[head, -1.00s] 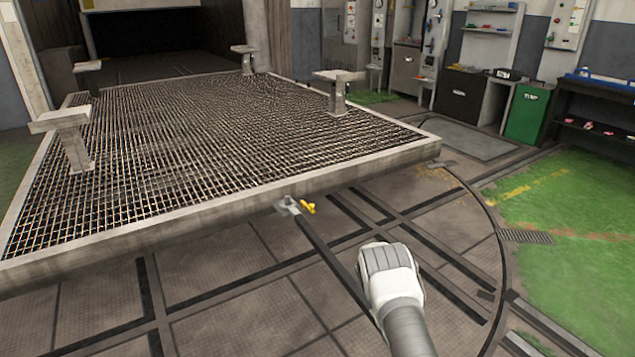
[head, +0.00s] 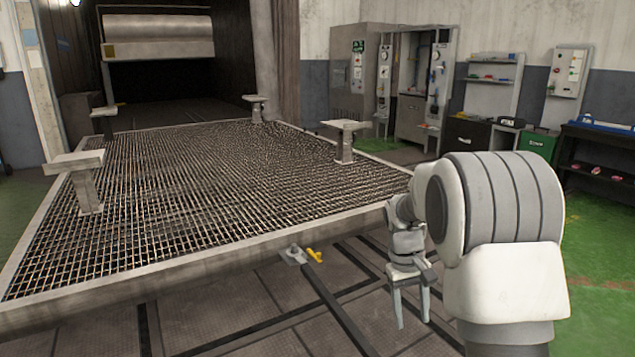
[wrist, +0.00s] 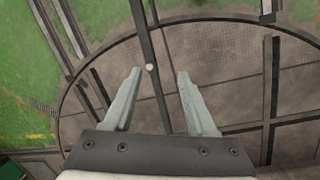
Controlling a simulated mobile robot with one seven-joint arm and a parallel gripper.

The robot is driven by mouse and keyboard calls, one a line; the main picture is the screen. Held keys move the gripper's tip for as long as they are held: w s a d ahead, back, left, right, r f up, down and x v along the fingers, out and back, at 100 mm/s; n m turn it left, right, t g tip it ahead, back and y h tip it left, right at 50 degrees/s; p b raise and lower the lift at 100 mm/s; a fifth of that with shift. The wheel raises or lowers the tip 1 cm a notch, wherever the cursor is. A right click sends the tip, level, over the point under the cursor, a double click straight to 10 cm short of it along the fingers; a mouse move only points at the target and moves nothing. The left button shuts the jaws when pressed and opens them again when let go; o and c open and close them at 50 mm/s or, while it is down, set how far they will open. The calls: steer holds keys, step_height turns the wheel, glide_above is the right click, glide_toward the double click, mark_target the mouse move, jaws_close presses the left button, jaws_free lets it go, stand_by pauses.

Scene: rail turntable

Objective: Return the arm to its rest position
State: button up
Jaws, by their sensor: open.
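My gripper (head: 412,318) hangs fingers-down in the head view, to the right of the platform's front edge, with its two fingers apart. In the wrist view my gripper (wrist: 160,75) is open with nothing between the fingers. Beyond the fingertips lies the floor with a dark rail and a curved track. My arm is bent, and its large white and grey elbow fills the right side of the head view. My arm hides part of the floor and the platform's right corner.
A grated platform (head: 200,262) with several pedestals takes up the left and middle. A green bin (head: 537,143), a black bench (head: 600,160) and cabinets stand at the back right. Green floor (head: 600,240) lies open at right.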

steer(key=s+a+r+t+y, duration=0.1)
steer(key=s+a+r+t, duration=0.2)
steer(key=s+r, duration=0.9)
steer(key=s+a+r+m+t+y+p, duration=0.1)
steer(key=s+r+t, duration=0.1)
steer(key=s, duration=0.5)
steer(key=s+a+r+t, duration=0.2)
steer(key=s, duration=0.5)
step_height(320, 180, up, 25)
steer(key=p, duration=2.4)
steer(key=shift+d+p, duration=0.15)
steer(key=shift+p, duration=0.25)
steer(key=shift+f, duration=0.15)
steer(key=shift+c, duration=0.6)
